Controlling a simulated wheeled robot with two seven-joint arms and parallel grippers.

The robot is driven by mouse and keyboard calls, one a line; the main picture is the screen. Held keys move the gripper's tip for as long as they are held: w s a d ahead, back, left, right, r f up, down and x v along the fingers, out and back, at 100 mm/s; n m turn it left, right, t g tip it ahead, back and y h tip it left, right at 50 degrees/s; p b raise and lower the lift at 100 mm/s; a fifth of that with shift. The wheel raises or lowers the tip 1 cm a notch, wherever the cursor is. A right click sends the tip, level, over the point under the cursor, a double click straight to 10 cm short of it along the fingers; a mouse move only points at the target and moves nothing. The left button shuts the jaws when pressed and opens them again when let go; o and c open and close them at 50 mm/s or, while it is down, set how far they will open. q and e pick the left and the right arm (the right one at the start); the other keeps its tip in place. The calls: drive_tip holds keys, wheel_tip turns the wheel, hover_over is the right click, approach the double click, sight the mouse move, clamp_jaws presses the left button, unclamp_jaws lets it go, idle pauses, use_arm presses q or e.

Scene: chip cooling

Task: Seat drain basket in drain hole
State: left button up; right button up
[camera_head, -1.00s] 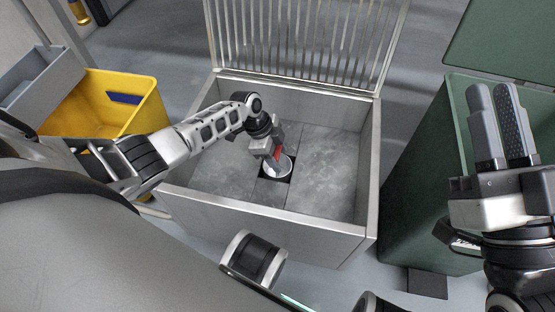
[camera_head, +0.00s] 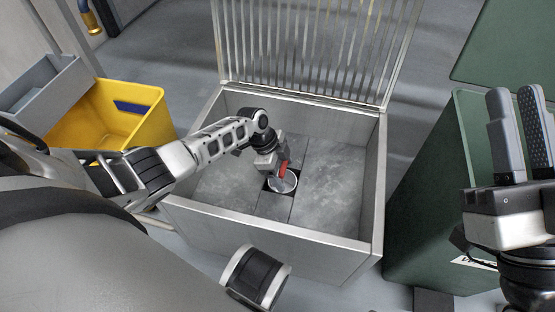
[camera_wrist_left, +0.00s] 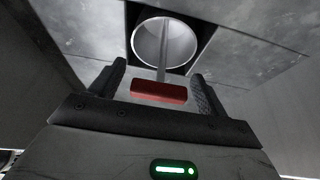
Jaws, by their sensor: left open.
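The drain basket is a pale round metal cup (camera_head: 284,183) with a thin stem and a red handle (camera_head: 283,170). It is at the dark square drain hole (camera_wrist_left: 205,33) in the bin floor, and the dark opening shows around its rim. How deep it sits I cannot tell. My left gripper (camera_head: 276,165) is above it, inside the bin. In the left wrist view the left gripper (camera_wrist_left: 157,90) is open, its fingers on either side of the red handle (camera_wrist_left: 158,92) with gaps at both sides. My right gripper (camera_head: 522,125) is raised at the far right, fingers apart and empty.
The grey metal bin (camera_head: 270,232) has walls all round and a slatted rack (camera_head: 310,50) raised at its back. A yellow bin (camera_head: 105,115) and a grey bin (camera_head: 45,90) stand left. A green container (camera_head: 430,190) stands right, near my right arm.

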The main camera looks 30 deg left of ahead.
use_arm(q)
drive_tip(key=p+v, duration=0.6)
drive_tip(key=v, duration=0.6)
use_arm(e)
wheel_tip(320, 180, down, 10)
drive_tip(key=s+m+g+h, duration=0.1)
drive_tip(key=m+g+h, duration=0.4)
drive_tip(key=m, duration=0.2)
drive_tip(key=shift+s+a, duration=0.35)
drive_tip(key=shift+s, duration=0.05)
drive_tip(key=shift+r, duration=0.1)
